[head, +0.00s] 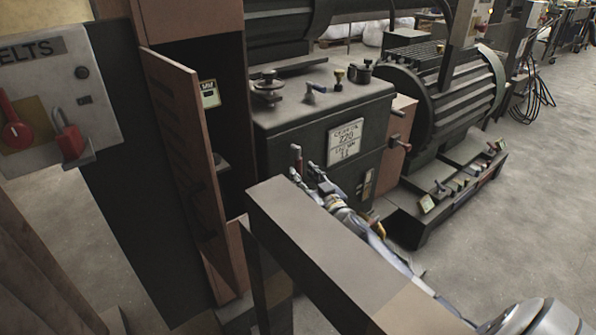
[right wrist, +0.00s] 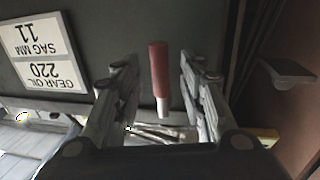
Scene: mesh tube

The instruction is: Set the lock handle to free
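A red handle (head: 296,158) stands roughly upright at the front of the dark green gearbox, at its lower left corner. It is likely the lock handle, but no "free" mark is readable. In the right wrist view the handle (right wrist: 159,75) is red with a pale end and lies between my right gripper's two fingers (right wrist: 158,62). Gaps show on both sides of it. In the head view my right gripper (head: 312,178) is just right of the handle, with the arm partly hidden behind a brown beam. My left gripper is not in view.
The gearbox plate (head: 346,139) reads gear oil 220. A brown beam (head: 330,245) crosses in front of my right arm. An open brown door (head: 185,150) stands left. A grey panel (head: 50,100) holds red switches. A ribbed motor (head: 450,90) stands right; open floor lies beyond.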

